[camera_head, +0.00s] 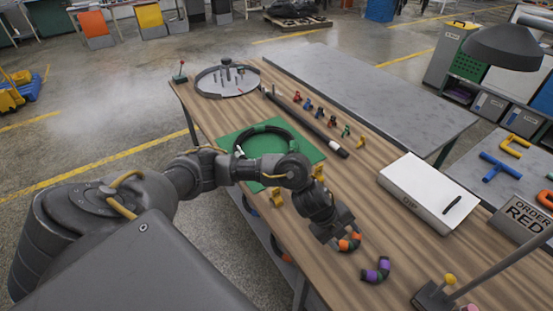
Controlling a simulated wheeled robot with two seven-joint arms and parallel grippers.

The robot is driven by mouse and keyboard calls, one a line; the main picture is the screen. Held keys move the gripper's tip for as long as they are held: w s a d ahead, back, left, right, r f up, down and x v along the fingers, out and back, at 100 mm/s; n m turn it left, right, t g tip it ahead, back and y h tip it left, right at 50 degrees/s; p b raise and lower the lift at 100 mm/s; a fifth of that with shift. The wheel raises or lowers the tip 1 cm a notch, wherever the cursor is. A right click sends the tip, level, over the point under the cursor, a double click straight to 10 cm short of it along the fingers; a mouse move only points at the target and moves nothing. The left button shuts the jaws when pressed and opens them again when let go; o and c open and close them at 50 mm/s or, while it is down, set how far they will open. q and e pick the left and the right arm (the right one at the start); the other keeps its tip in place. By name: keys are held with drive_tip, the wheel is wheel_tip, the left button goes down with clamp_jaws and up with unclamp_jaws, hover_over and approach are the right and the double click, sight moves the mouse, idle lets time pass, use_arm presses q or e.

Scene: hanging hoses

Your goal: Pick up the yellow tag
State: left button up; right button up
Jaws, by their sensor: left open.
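A small yellow tag (361,142) stands at the near end of a row of small coloured tags on the wooden table, beside a long black bar. My left gripper (334,236) is open and points down over the nearer part of the table, well away from the tag. A short curved hose piece with orange bands (354,236) lies right at its fingertips; I cannot tell whether they touch. My right gripper is not in view.
A green mat (232,141) with a hose ring lies behind my left arm, with yellow holders (277,198) near its edge. A purple-banded hose piece (383,264), a white binder (425,185) and a lamp (504,45) are to the right. A round tray (207,92) stands at the far end.

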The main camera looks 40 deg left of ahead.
use_arm(q)
drive_tip(key=w+a+r+g+y, duration=0.2)
drive_tip(key=w+a+y, duration=0.1)
drive_tip(key=a, duration=1)
wheel_tip(320, 180, up, 5)
drive_tip(key=n+g+y, duration=0.2)
drive_tip(key=y, duration=0.1)
hover_over(276, 189)
drive_tip(key=shift+a+r, duration=0.15)
drive_tip(key=shift+r, duration=0.05)
drive_tip(key=f, duration=0.3)
drive_tip(key=f+b, duration=0.1)
drive_tip(key=f, duration=0.1)
drive_tip(key=shift+a+f, duration=0.15)
drive_tip(key=shift+a, duration=0.15)
drive_tip(key=shift+f, duration=0.1)
drive_tip(key=shift+d+f+p, duration=0.2)
drive_tip(key=shift+f+p, duration=0.15)
drive_tip(key=f, duration=0.1)
drive_tip(key=f+p, duration=0.1)
drive_tip(key=f, duration=0.1)
drive_tip(key=shift+w+d+f, duration=0.15)
drive_tip(key=shift+d+f, duration=0.05)
drive_tip(key=shift+f, duration=0.45)
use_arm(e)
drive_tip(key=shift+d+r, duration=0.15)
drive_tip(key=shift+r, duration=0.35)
use_arm(q)
drive_tip(key=shift+c, duration=0.2)
